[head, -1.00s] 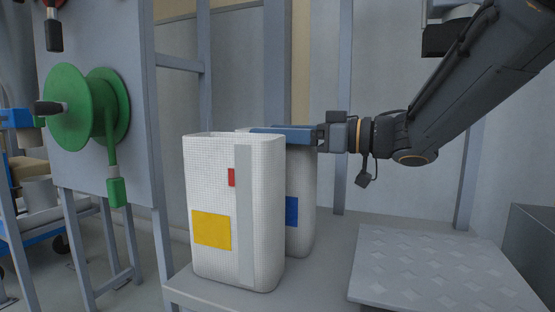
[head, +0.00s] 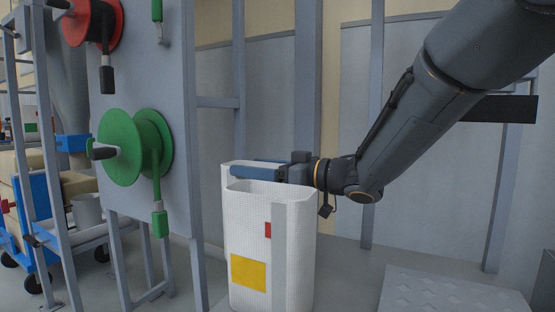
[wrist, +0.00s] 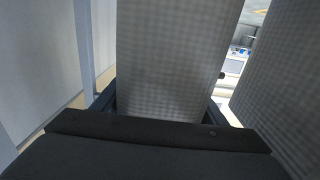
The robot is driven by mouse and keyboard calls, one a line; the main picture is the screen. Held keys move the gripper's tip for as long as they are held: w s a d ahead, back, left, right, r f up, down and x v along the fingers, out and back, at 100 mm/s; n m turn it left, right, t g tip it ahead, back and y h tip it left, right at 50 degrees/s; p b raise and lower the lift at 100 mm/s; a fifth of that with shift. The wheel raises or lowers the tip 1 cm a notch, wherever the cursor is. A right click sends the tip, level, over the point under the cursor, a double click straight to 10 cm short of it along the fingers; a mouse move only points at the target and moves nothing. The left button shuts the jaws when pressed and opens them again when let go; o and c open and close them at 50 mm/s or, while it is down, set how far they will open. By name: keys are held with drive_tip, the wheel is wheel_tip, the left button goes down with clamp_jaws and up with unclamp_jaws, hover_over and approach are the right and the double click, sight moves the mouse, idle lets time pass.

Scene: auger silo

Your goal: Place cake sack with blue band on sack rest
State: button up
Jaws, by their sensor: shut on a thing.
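My gripper (head: 245,172) is shut on a white woven sack (head: 226,178) behind the front sack. Its blue fingers lie along the sack's top end. In the wrist view the held sack (wrist: 170,60) stands between the two fingers. Its blue mark showed in the earlier head frame and is hidden now. The front white sack (head: 255,230) has a yellow patch, a small red tag and a grey stripe. It hides most of the held sack. A grey raised-pattern plate (head: 440,293) is at the lower right; I cannot tell whether it is the sack rest.
A green reel (head: 135,147) and a red reel (head: 92,22) hang on a grey panel (head: 165,90) at the left. A blue cart (head: 60,245) stands beyond. In the wrist view another sack (wrist: 285,90) is close at the right.

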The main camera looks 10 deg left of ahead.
wheel_tip(320, 180, up, 14)
drive_tip(key=p, duration=0.6)
drive_tip(key=shift+d, duration=0.2)
drive_tip(key=shift+s+r+p, duration=0.1)
drive_tip(key=shift+r+p, duration=0.05)
drive_tip(key=shift+p, duration=0.25)
